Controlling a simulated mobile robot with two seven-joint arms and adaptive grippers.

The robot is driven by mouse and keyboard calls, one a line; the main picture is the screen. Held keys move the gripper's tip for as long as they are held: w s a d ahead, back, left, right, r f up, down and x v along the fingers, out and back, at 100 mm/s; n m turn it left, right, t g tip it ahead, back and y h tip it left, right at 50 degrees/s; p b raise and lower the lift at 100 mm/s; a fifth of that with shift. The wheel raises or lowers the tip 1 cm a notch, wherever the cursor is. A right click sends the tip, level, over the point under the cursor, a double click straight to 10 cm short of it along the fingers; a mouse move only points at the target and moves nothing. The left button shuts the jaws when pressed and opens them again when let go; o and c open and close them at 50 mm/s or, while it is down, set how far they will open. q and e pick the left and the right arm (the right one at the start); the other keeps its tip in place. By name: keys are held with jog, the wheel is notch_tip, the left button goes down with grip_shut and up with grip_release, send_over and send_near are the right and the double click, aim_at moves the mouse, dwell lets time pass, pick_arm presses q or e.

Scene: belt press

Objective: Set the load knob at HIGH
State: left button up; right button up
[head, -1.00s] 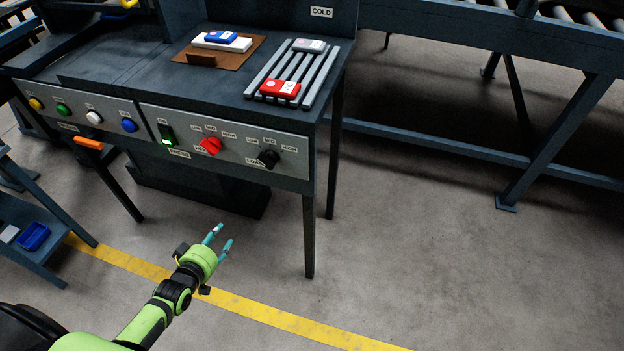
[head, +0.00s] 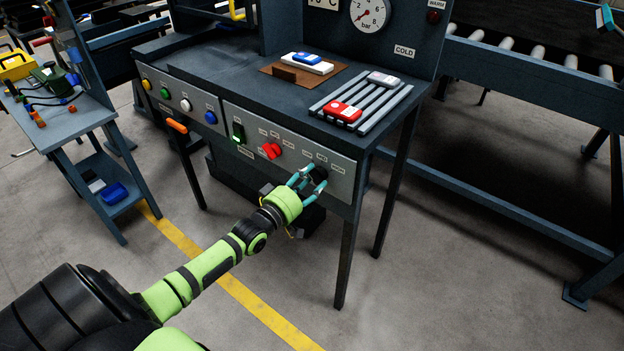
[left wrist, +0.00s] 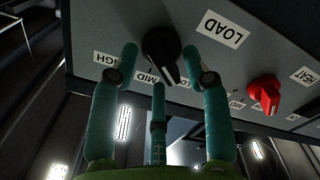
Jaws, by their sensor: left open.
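The black load knob (head: 319,172) is on the grey front panel, right of the red heat knob (head: 271,151). My left gripper (head: 307,182) is open at the load knob. In the left wrist view, upside down, its fingertips stand on either side of the load knob (left wrist: 161,45); I cannot tell whether they touch it. The knob's white pointer mark lies between the MID label (left wrist: 145,76) and the partly hidden LOW label. The HIGH label (left wrist: 106,59) is partly hidden by a finger. My right gripper is not in view.
A green-lit switch (head: 239,133) and several coloured buttons are further left on the panel. An orange handle (head: 177,126) sticks out below them. A rack with a red block (head: 343,111) is on top of the press. Open floor lies in front.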

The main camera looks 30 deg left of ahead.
pick_arm(q)
jog(key=shift+w, duration=0.35)
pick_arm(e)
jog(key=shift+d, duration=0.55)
pick_arm(q)
grip_shut()
jog(key=m, duration=0.2)
jog(key=m+p, duration=0.1)
jog(key=m, duration=0.1)
jog(key=shift+d+m, duration=0.2)
jog(key=shift+m, duration=0.1)
jog(key=m, duration=0.5)
jog(key=shift+d+p, duration=0.1)
jog(key=shift+p, duration=0.25)
jog(key=m, duration=0.5)
jog(key=shift+d+f, duration=0.1)
jog(key=shift+f, duration=0.1)
jog(key=m+b, duration=0.1)
jog(key=m, duration=0.4)
jog(key=shift+f, duration=0.15)
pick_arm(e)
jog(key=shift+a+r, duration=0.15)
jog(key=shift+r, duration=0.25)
pick_arm(q)
jog(key=shift+m, duration=0.4)
